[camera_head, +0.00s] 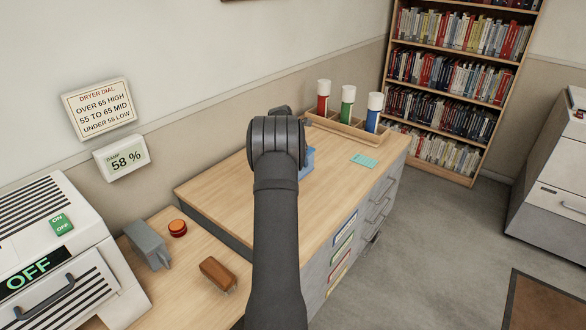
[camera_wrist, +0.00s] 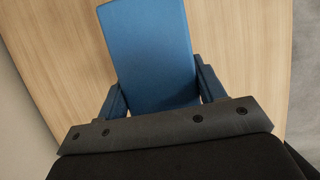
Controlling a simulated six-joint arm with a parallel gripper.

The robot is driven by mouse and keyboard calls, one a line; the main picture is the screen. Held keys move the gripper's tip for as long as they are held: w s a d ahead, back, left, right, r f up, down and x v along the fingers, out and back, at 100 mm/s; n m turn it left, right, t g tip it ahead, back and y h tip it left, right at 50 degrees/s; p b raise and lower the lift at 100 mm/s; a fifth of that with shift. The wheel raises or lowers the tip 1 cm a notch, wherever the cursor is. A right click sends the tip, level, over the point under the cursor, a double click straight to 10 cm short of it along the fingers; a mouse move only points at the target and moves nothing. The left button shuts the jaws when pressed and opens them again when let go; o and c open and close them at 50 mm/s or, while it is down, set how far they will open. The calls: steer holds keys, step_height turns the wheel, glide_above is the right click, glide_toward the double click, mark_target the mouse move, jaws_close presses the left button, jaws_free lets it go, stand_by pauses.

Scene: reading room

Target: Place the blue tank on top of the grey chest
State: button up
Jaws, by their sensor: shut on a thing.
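The blue tank (camera_wrist: 148,45) is a plain blue box between the two fingers of my gripper (camera_wrist: 163,92) in the wrist view. My gripper is shut on it. In the head view only a blue edge of the tank (camera_head: 308,161) shows past my arm, which hides the rest and the fingers. The grey chest (camera_head: 360,215) has a light wood top and grey drawers in its side. The tank is over that wood top; whether it touches the top or hangs just above it, I cannot tell.
A wooden rack (camera_head: 340,124) with red, green and blue white-capped bottles stands at the chest's back. A teal card (camera_head: 364,160) lies near its right edge.

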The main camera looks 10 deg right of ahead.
steer(key=shift+w+a+f, duration=0.3)
steer(key=shift+w+a, duration=0.15)
steer(key=shift+f, duration=2)
steer(key=shift+f, duration=0.15)
steer(key=o, duration=1.5)
steer(key=v, duration=1.2)
